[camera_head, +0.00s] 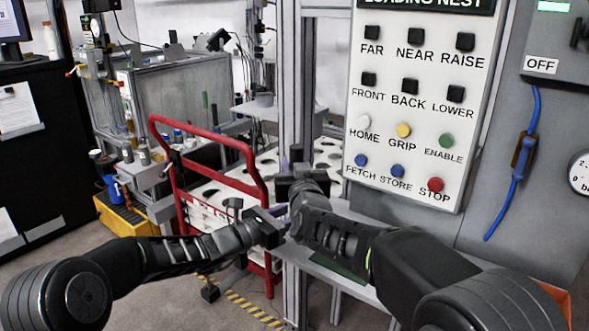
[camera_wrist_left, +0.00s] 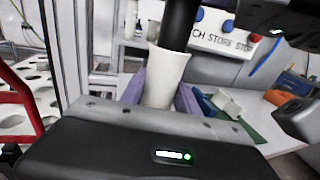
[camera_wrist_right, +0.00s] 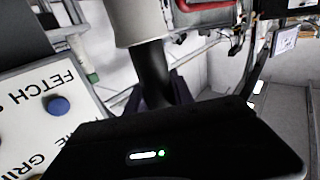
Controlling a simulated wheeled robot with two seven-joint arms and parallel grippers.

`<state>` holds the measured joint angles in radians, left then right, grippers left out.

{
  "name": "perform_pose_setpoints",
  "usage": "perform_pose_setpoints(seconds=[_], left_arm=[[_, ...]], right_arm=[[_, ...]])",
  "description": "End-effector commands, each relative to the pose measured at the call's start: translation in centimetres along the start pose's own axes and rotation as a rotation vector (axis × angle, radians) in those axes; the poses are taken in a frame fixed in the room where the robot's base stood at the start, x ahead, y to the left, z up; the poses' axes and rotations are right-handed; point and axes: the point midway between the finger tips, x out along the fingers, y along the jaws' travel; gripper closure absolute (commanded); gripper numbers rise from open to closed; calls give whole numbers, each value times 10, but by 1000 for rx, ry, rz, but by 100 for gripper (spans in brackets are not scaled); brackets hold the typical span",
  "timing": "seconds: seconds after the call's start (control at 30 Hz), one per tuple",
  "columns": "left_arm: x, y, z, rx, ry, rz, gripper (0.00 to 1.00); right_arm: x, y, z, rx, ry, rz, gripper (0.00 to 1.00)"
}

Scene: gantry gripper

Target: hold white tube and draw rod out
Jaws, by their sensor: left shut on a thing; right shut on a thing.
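The white tube (camera_wrist_left: 160,80) stands roughly upright in the left wrist view, between the purple fingers of my left gripper (camera_wrist_left: 160,98), which is shut on it. The black rod (camera_wrist_left: 180,25) comes out of the tube's upper end. In the right wrist view, the tube (camera_wrist_right: 140,22) is at the top and the rod (camera_wrist_right: 153,72) runs from it to my right gripper (camera_wrist_right: 155,100), which is shut on the rod. A length of rod shows between tube and gripper; how much is inside is hidden. In the head view, the arms meet near the centre and mostly hide both parts.
A button panel (camera_head: 420,100) hangs close behind and right of the grippers. A red-framed cart (camera_head: 205,150) stands to their left. A metal post (camera_head: 292,80) rises behind.

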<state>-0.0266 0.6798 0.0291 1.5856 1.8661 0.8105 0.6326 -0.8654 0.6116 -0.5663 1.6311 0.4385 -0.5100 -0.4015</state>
Motion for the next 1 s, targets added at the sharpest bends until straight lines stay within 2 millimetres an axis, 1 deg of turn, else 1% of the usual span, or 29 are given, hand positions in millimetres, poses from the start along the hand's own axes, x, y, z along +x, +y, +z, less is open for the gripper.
perform_pose_setpoints(seconds=[0.03, 0.23, 0.73, 1.0], left_arm=[[0, 0, -2, -1, 4, 1, 100], [0, 0, -2, -1, 4, 1, 100], [0, 0, -2, -1, 4, 1, 100], [0, 0, -2, -1, 4, 1, 100]], right_arm=[[0, 0, -6, 1, 7, 1, 100], [0, 0, -15, 1, 6, 1, 100], [0, 1, -19, 0, 6, 1, 100], [0, 0, -32, 0, 7, 1, 100]])
